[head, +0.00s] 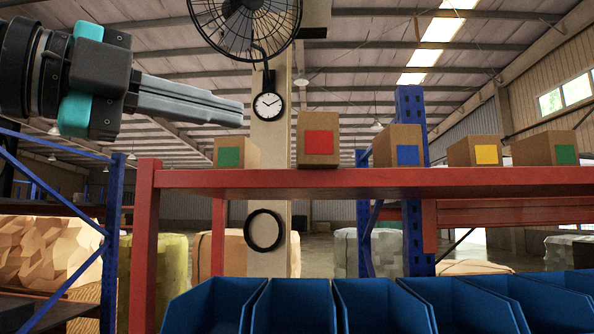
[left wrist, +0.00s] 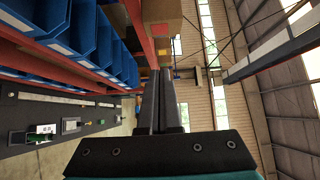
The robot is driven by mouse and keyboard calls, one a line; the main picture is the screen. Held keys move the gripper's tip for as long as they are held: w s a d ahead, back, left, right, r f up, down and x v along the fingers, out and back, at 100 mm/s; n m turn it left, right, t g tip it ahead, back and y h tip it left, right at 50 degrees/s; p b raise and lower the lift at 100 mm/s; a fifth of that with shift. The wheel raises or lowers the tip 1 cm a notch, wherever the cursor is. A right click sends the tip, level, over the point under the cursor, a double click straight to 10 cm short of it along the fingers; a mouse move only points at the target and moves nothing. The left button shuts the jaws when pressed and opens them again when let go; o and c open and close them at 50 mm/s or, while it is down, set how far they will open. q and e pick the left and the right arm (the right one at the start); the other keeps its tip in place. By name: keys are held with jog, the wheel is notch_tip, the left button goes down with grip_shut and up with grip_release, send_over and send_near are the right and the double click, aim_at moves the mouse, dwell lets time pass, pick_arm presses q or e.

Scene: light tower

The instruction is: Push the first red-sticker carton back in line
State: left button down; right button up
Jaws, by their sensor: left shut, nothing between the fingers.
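The red-sticker carton (head: 319,146) stands upright on the red shelf (head: 350,184) in the head view. It looks larger and nearer than its neighbours, and its base is close to the shelf's front edge. My left gripper (head: 240,112) comes in from the left, above the green-sticker carton (head: 230,152) in the picture. Its fingers are together and empty, pointing right towards the red-sticker carton, with a gap visible in the picture. My right gripper is not in view.
Cartons with blue (head: 397,146), yellow (head: 474,151) and green (head: 545,149) stickers stand to the right on the shelf. Blue bins (head: 290,305) sit below it. A fan (head: 245,25) and a clock (head: 268,106) are on a post behind.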

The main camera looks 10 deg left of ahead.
aim_at(302, 169)
pick_arm(q)
jog(key=w+d+p, duration=0.1)
jog(key=w, duration=0.3)
jog(key=w+d+p, duration=0.2)
jog(key=w, duration=0.2)
jog(key=w+d+p, duration=0.1)
jog(key=w+d, duration=0.1)
jog(key=w, duration=0.2)
jog(key=shift+w+f+p, duration=0.2)
jog(key=shift+w+p, duration=0.1)
jog(key=shift+w, duration=0.05)
jog(key=shift+d, duration=0.1)
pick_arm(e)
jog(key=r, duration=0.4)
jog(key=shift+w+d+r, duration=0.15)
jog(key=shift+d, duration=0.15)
pick_arm(q)
jog(key=w, duration=0.3)
jog(key=w+a, duration=0.1)
jog(key=w, duration=0.1)
jog(key=shift+w+r+p, duration=0.1)
jog(key=shift+w+p, duration=0.15)
jog(key=shift+p, duration=0.05)
jog(key=shift+w, duration=0.5)
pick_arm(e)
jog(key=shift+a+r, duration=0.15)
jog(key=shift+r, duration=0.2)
